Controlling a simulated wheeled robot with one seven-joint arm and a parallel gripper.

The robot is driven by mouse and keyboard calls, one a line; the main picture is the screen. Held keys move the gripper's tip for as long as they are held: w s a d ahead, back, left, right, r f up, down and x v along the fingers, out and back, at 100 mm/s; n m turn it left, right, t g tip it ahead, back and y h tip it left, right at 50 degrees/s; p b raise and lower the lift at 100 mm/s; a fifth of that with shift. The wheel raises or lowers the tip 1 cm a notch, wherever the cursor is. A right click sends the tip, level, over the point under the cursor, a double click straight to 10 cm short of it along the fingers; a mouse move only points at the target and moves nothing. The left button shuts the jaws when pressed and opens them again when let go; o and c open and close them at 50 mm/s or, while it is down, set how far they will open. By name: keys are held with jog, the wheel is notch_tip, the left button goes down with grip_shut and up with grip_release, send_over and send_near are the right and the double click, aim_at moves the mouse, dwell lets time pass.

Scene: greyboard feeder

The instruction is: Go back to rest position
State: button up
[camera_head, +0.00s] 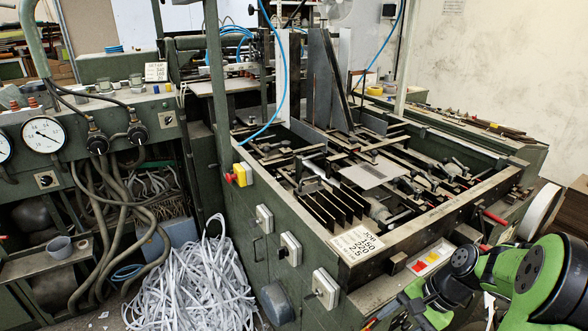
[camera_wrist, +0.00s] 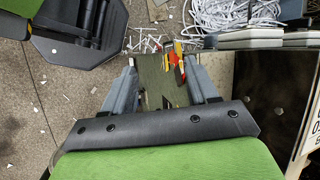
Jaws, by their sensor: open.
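In the wrist view my gripper (camera_wrist: 163,72) is open, its two grey fingers apart. I see nothing held between them. A dark green surface and some red, orange and yellow parts (camera_wrist: 178,62) show in the gap; I cannot tell what they are or how far below they lie. In the head view my green and black arm (camera_head: 540,285) is folded at the lower right, beside the front right of the greyboard feeder (camera_head: 290,215). The fingers cannot be made out in the head view.
Loose white paper strips (camera_head: 195,285) heap on the floor left of the feeder; they also show in the wrist view (camera_wrist: 235,14). A gauge console (camera_head: 80,125) stands left.

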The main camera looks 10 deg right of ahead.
jog(key=s+a+r+n+h+p, duration=0.1)
jog(key=s+a+r+n+h, duration=0.15)
jog(key=a+r, duration=0.3)
jog(key=s+a+r+n+h+p, duration=0.1)
jog(key=a+r+n+h, duration=0.1)
jog(key=a+r+n, duration=0.3)
jog(key=s+a+r+n+t+h+p, duration=0.1)
jog(key=s+a+r+n+t+p, duration=0.1)
jog(key=s+r, duration=0.6)
jog(key=s+a+n+t, duration=0.1)
jog(key=n+t, duration=0.1)
jog(key=shift+s+a+r+n, duration=0.25)
jog(key=shift+a+r+n, duration=0.1)
